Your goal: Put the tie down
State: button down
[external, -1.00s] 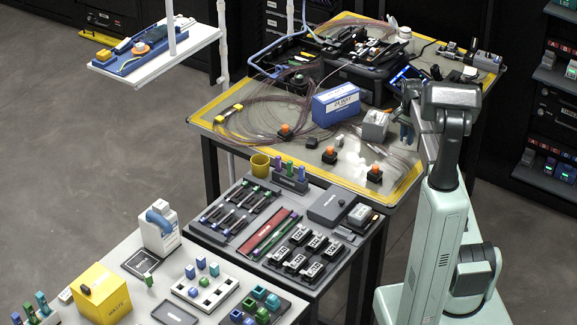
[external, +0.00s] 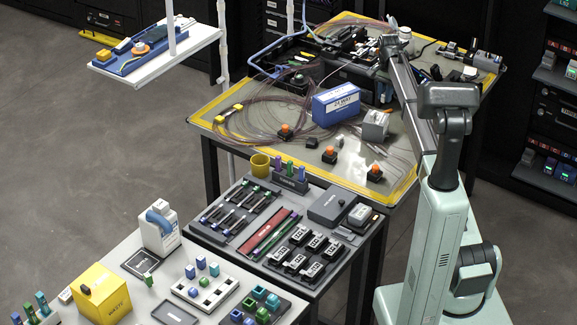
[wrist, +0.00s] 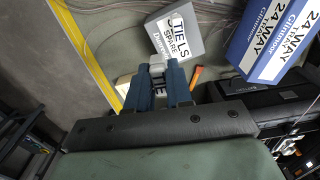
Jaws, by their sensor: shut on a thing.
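My gripper (wrist: 157,72) shows in the wrist view with two blue fingers close together. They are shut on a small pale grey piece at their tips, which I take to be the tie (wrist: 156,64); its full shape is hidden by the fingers. A grey box labelled TIE, SPARE (wrist: 178,38) lies just beyond the fingertips in that picture; I cannot tell whether the held piece touches anything. The grey box also stands on the yellow-edged table in the external view (external: 375,125). There the arm reaches over the table's right side, and the fingertips cannot be made out.
A blue labelled box (external: 336,104) stands left of the grey box, and shows in the wrist view (wrist: 265,40). Orange-topped pieces (external: 329,155) and coiled fibre (external: 240,135) lie on the table. Black equipment (external: 357,75) stands behind.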

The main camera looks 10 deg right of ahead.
jog(key=r, duration=0.2)
send_over(379, 115)
jog(key=shift+d+f, duration=0.1)
jog(key=shift+f, duration=5)
jog(key=shift+f, duration=0.1)
jog(key=c, duration=1)
grip_release()
notch_tip(379, 115, up, 12)
jog(key=shift+r, duration=0.1)
